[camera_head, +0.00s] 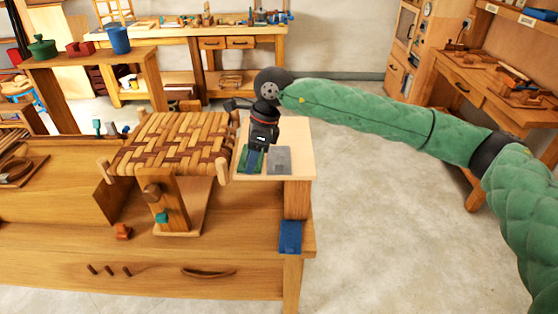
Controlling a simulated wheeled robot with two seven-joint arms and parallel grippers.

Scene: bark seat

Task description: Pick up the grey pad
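The grey pad (279,160) lies flat on the small pale wooden stand (300,150) at the right end of the workbench. A green pad (241,163) lies beside it on the left. My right gripper (253,158) comes down from the green-sleeved arm and points at the stand top. Its fingertips are over the green pad, just left of the grey pad and apart from it in the picture. The fingers are small and dark, so I cannot tell whether they are open or shut. The grey pad is unobstructed. My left gripper is not in view.
A woven bark seat (175,142) stands directly left of the stand, close to the gripper. A blue pad (290,236) lies at the front right corner of the workbench (230,235). An orange-red piece (123,232) lies further left. Open floor (370,220) is to the right.

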